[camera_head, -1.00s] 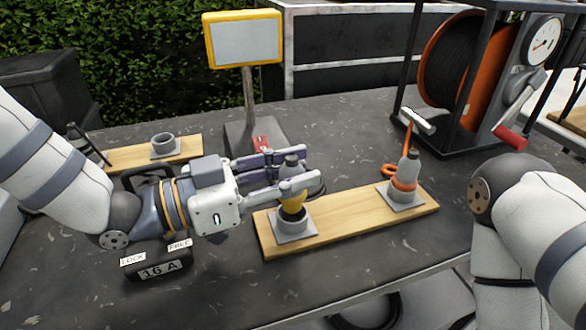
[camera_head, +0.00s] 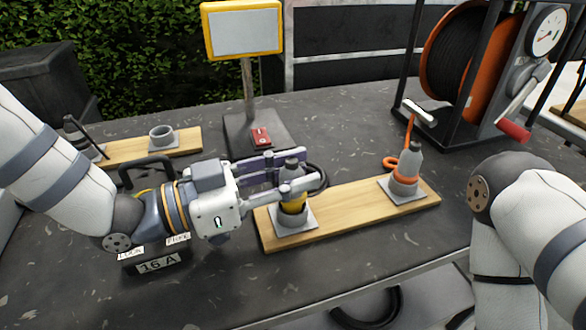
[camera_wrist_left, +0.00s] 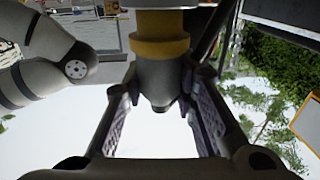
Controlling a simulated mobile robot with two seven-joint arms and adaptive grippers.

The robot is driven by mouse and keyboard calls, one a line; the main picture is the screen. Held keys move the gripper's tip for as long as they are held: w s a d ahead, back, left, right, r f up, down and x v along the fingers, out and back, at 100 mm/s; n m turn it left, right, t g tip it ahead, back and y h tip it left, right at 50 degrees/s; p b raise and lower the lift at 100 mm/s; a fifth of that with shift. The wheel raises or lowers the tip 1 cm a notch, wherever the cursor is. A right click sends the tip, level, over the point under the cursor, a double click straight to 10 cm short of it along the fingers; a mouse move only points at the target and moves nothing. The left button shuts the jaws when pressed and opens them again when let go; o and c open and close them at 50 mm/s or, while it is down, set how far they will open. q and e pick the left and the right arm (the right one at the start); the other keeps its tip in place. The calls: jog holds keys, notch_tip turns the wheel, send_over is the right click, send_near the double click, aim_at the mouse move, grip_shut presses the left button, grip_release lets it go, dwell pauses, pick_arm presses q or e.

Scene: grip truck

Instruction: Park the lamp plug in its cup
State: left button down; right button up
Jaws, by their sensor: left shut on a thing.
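My left gripper (camera_head: 298,172) is shut on a grey plug with a yellow band (camera_head: 293,204). The plug stands close to upright, its lower end at the left grey cup (camera_head: 294,222) on the wooden board. The fingers hide part of the plug, and I cannot tell how deep it sits. In the left wrist view, the plug's yellow band (camera_wrist_left: 160,47) and grey end show between the fingers. A second grey plug with an orange band (camera_head: 407,167) stands in the right cup (camera_head: 404,189). My right arm shows at the right, but its gripper is out of view.
Another board with an empty grey cup (camera_head: 162,137) lies at the back left. A box marked 16 A (camera_head: 157,263) is below my left wrist. A yellow-framed sign (camera_head: 243,32) and an orange cable reel (camera_head: 455,65) stand behind. The table's front right is clear.

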aim_at(292, 160)
pick_arm(q)
jog(key=shift+f, duration=0.7)
pick_arm(e)
jog(key=shift+s+f, duration=0.25)
pick_arm(q)
jog(key=c, duration=1.2)
grip_release()
jog(key=shift+o, duration=1.4)
jog(key=shift+f, duration=0.15)
jog(key=shift+r+p, duration=0.95)
jog(key=shift+r, duration=1.75)
pick_arm(e)
jog(key=shift+t, duration=0.5)
jog(key=w+r, duration=0.2)
jog(key=w, duration=0.1)
jog(key=shift+r, duration=0.4)
pick_arm(q)
jog(key=shift+f, duration=0.1)
